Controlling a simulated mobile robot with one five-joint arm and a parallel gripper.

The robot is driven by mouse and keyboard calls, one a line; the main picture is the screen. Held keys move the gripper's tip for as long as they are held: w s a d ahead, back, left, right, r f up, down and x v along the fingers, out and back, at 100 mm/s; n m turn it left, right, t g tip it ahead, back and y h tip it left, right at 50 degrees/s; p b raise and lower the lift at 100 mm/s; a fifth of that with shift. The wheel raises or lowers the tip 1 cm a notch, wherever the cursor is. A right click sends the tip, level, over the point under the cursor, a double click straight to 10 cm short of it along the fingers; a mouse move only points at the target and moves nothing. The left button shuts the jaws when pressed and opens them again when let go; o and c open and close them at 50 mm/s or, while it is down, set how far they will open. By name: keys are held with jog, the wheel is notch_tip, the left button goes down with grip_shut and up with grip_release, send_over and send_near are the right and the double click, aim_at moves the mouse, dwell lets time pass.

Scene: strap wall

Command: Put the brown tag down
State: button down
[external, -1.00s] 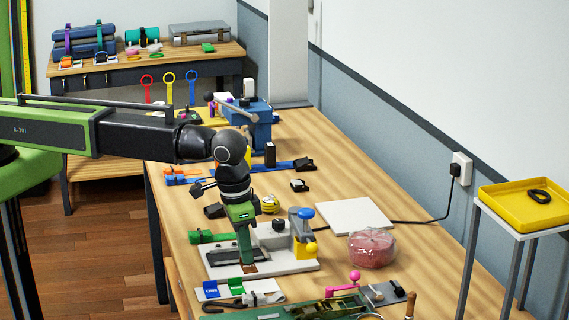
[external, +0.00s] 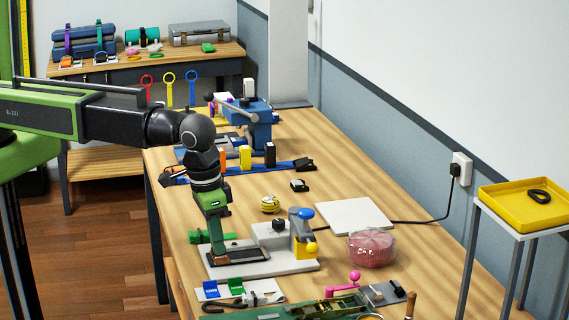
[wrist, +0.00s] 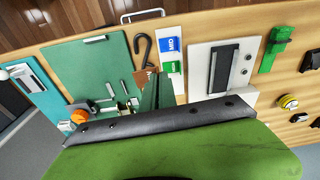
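My gripper (external: 217,260) points down at the left part of the grey-white base plate (external: 290,265) in the external view. Its green fingers look closed. In the wrist view, the brown tag (wrist: 141,78) shows as a small brown piece at the fingertips (wrist: 154,82), and it appears to be held between them. A dark strip (external: 250,255) lies on the base plate just right of the fingers. I cannot tell whether the tag touches anything below.
A white card with blue and green pieces (external: 238,290) lies in front of the plate. A blue-knobbed fixture (external: 303,235) stands on the plate's right. A white square (external: 347,216) and pink round container (external: 371,248) are farther right.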

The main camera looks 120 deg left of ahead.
jog(key=s+a+n, duration=0.3)
jog(key=a, duration=1.1)
jog(key=n+g+b, duration=0.1)
jog(key=n+b, duration=0.4)
jog(key=b, duration=0.2)
send_over(255, 195)
jog(key=f, duration=0.7)
jog(key=shift+w+d+f, duration=0.1)
jog(key=shift+d, duration=0.2)
jog(key=shift+s+a, duration=0.2)
jog(key=shift+a, duration=0.1)
notch_tip(255, 195, down, 4)
jog(key=b, duration=0.4)
jog(key=shift+f, duration=0.15)
jog(key=shift+r, duration=0.2)
jog(key=c, duration=2.1)
grip_release()
jog(key=shift+f, duration=0.2)
jog(key=o, duration=0.4)
